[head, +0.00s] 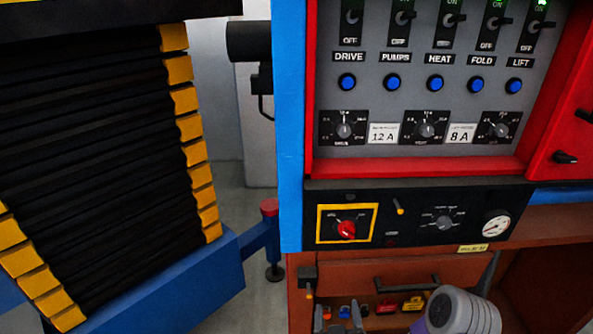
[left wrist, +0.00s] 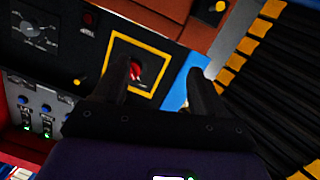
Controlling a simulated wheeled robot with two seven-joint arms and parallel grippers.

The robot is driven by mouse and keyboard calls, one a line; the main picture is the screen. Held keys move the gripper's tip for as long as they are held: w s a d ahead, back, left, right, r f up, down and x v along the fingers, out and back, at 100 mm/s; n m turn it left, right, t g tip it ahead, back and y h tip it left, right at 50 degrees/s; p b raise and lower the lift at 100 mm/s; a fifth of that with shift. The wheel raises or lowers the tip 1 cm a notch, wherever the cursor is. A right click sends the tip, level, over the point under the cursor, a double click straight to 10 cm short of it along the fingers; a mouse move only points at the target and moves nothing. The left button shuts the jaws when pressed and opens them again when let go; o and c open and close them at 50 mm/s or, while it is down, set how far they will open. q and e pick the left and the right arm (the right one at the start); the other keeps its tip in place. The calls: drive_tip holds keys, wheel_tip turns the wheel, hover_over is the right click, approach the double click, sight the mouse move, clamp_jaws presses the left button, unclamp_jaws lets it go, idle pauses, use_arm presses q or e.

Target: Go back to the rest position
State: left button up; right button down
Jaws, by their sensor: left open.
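The knob also shows between and beyond the fingers in the left wrist view (left wrist: 135,72). My right gripper is in neither view.
The grey switch panel (head: 437,75) has a red frame (head: 430,166) and a row of toggles. A brown cabinet (head: 345,272) with a black handle (head: 407,283) lies below. A blue post (head: 291,130) and black bellows (head: 95,150) with yellow edges stand left.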

use_arm(q)
drive_tip(key=w+a+f+g, duration=0.1)
drive_tip(key=a+f+g, duration=0.4)
drive_tip(key=f, duration=0.6)
drive_tip(key=a+f+g, duration=0.2)
drive_tip(key=a+f, duration=0.4)
drive_tip(key=f, duration=0.4)
drive_tip(key=s+a+f+g+h, duration=0.1)
drive_tip(key=s+a+f+g, duration=0.3)
drive_tip(key=s+f, duration=0.2)
drive_tip(key=s+a+f+g+h, duration=0.2)
drive_tip(key=s+a+f+g, duration=0.1)
drive_tip(key=s+f, duration=0.4)
drive_tip(key=shift+s+a+f+n+g, duration=0.35)
drive_tip(key=shift+s+g, duration=0.45)
drive_tip(key=shift+s, duration=0.25)
